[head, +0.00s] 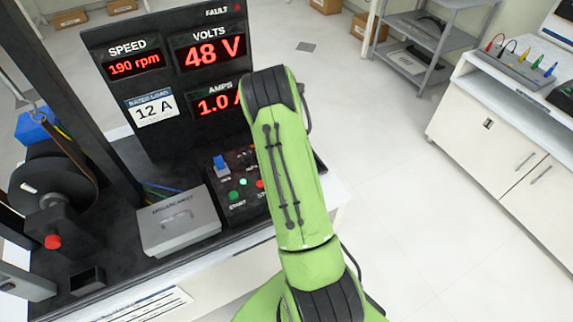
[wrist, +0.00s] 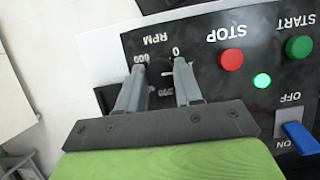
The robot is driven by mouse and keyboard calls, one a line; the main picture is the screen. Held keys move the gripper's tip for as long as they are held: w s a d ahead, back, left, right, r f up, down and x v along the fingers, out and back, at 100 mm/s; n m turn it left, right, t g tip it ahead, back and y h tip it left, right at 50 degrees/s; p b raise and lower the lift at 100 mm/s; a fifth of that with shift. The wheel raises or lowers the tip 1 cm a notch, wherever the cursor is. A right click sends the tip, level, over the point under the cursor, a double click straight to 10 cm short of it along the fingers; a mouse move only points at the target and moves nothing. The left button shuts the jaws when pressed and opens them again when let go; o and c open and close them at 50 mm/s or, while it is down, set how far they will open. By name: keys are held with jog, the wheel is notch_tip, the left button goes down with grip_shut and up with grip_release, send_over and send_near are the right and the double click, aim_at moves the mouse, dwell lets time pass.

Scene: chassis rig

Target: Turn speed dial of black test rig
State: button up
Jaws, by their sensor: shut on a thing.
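The black test rig (head: 165,60) stands at the left in the head view. Its speed display (head: 134,64) reads 190 rpm. The sloped control panel (head: 228,205) is partly hidden behind my green arm. In the wrist view, my gripper (wrist: 161,68) is over the panel, its two grey fingers on either side of the dark speed dial (wrist: 160,75). It is shut on the dial, beside the RPM scale marks. The fingers hide most of the dial. My gripper is hidden behind the arm in the head view.
In the wrist view, the red STOP button (wrist: 231,60), green START button (wrist: 299,46), lit green lamp (wrist: 262,80) and blue ON/OFF switch (wrist: 300,137) lie right of the fingers. A grey box (head: 178,222) sits left of the panel.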

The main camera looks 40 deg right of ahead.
jog(key=n+h, duration=0.1)
jog(key=n, duration=0.3)
jog(key=shift+a+n+h, duration=0.2)
jog(key=shift+n+h, duration=0.1)
jog(key=shift+h, duration=0.1)
jog(key=shift+n+h+p, duration=0.65)
jog(key=shift+n+h, duration=0.25)
jog(key=shift+n, duration=1.4)
jog(key=shift+a, duration=0.1)
jog(key=o, duration=1)
jog(key=p+v, duration=0.2)
jog(key=v, duration=1.3)
jog(key=shift+r, duration=0.45)
